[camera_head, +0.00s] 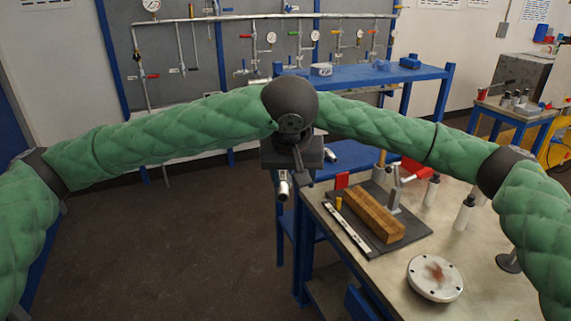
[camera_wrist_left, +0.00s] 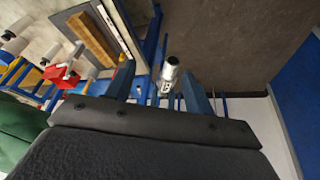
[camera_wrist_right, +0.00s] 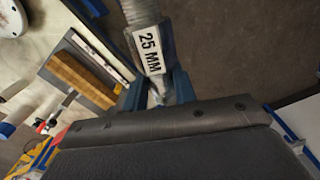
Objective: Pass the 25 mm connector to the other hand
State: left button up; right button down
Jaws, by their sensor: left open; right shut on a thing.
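The 25 mm connector (camera_wrist_right: 149,48) is a silver, threaded cylinder with a white label reading "25 MM". My right gripper (camera_wrist_right: 158,90) is shut on its lower end, and the rest sticks out past the fingertips. In the left wrist view the connector (camera_wrist_left: 170,72) shows between the two spread blue fingers of my left gripper (camera_wrist_left: 159,84), which is open; I cannot tell whether they touch it. In the head view the connector (camera_head: 284,187) hangs below the dark wrist parts where my arms meet. Those parts hide most of both grippers.
A workbench (camera_head: 390,282) at the right carries a wooden block (camera_head: 373,215) on a dark mat, a round flange (camera_head: 435,278), white bottles and a red-handled tool. A blue table (camera_head: 375,76) and a pipe panel with gauges stand behind. The floor at left is clear.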

aim_at(285, 200)
pick_arm(q)
jog(key=shift+n+y, duration=0.3)
jog(key=shift+n, duration=0.2)
jog(key=shift+w+a+r+x, duration=0.1)
jog(key=shift+w+a+x, duration=0.2)
jog(key=shift+x, duration=1.3)
jog(key=shift+w+a+r+x, duration=0.1)
jog(key=shift+w+a+x, duration=0.15)
jog(key=shift+x, duration=1.4)
jog(key=shift+w+a+r+x, duration=0.1)
jog(key=shift+w+a+x, duration=0.2)
jog(key=shift+x, duration=1.3)
grip_shut()
pick_arm(e)
jog(key=c, duration=1)
grip_release()
jog(key=shift+c, duration=0.2)
